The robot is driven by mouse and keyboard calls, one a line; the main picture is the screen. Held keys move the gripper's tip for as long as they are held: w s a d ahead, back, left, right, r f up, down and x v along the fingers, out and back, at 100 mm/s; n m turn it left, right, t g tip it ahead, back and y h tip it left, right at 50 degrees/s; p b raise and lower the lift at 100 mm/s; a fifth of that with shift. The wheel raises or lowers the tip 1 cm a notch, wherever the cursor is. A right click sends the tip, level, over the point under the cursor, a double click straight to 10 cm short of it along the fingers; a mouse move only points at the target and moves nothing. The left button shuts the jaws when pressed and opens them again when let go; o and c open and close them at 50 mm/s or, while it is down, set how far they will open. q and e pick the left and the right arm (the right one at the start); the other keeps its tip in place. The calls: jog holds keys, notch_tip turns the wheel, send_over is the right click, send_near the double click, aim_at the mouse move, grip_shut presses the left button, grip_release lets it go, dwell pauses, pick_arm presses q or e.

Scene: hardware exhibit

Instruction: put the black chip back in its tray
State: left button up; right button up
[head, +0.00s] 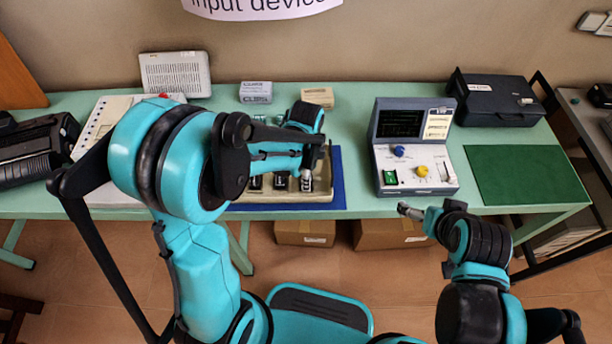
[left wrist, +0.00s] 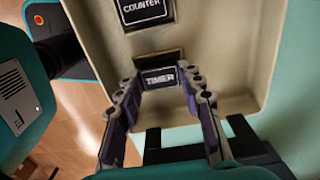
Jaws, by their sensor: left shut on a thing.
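The black chip (left wrist: 159,78), labelled TIMER, is between the fingertips of my left gripper (left wrist: 160,85) in the left wrist view. The gripper is shut on it. The beige tray (left wrist: 232,50) lies under it, and a dark recess shows right beside the chip's far edge. I cannot tell whether the chip touches the tray. Another black chip (left wrist: 143,10), labelled COUNTER, sits in the tray. In the head view my left gripper (head: 306,180) is over the right part of the tray (head: 285,197), partly hidden by my arm. My right gripper (head: 405,210) is in front of the table; its jaw opening is unclear.
The tray stands on a blue mat (head: 338,180). A grey tester (head: 412,165) with knobs and a small green piece stands to its right, then a green mat (head: 525,175) and a black case (head: 490,98). Small boxes (head: 256,92) stand behind the tray. The table's front edge is near.

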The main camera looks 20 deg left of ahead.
pick_arm(q)
jog(key=o, duration=1)
jog(key=shift+o, duration=0.2)
jog(key=shift+r+p, duration=0.4)
notch_tip(320, 180, up, 11)
jog(key=p, duration=0.4)
jog(key=s+a+r+n+t, duration=0.2)
jog(key=s+r+n+t, duration=0.1)
jog(key=s+n, duration=0.2)
jog(key=s+a+r+n+t, duration=0.2)
jog(key=s+r+n+t, duration=0.2)
jog(key=n, duration=0.5)
jog(key=shift+s+a+r+n, duration=0.15)
jog(key=shift+s+a+n, duration=0.25)
jog(key=shift+s, duration=0.25)
